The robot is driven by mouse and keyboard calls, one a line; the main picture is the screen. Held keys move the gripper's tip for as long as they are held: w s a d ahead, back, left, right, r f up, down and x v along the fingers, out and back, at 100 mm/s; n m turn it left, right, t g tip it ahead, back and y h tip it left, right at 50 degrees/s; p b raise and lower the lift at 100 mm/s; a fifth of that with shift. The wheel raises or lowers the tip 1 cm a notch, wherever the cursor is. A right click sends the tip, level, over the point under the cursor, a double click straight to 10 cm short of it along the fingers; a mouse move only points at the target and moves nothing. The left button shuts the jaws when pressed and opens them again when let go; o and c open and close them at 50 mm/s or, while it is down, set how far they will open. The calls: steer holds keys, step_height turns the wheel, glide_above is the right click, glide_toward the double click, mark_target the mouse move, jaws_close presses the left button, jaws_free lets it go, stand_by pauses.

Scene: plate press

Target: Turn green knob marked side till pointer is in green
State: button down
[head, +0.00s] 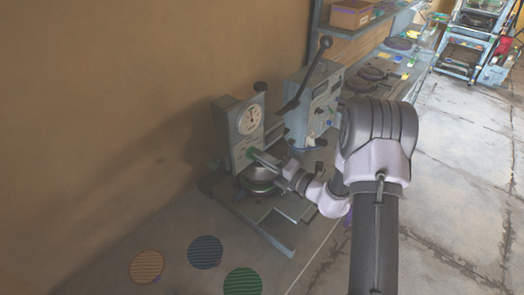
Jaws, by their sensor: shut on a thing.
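The plate press (229,133) is a grey-green upright machine with a round white dial (249,119) on its front. The dial has a dark pointer that looks close to upright; its coloured zones are too small to read. Below the dial, a small green knob (250,153) shows at the tip of my gripper (258,158). My gripper reaches in from the right and is shut on the knob, hiding most of it. Any mark on the knob cannot be made out.
A round metal plate (258,181) sits low in the press, under my gripper. A second machine (312,105) with a long lever (305,80) stands close behind on the right. Brown, blue and green round mats (243,281) lie at the front. The floor on the right is clear.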

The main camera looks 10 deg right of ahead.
steer(key=shift+m+p, duration=0.5)
steer(key=shift+m, duration=0.2)
steer(key=c, duration=1.5)
jaws_free()
steer(key=shift+o, duration=0.2)
steer(key=v, duration=1.7)
steer(key=shift+s+d+b, duration=0.15)
steer(key=shift+b, duration=0.2)
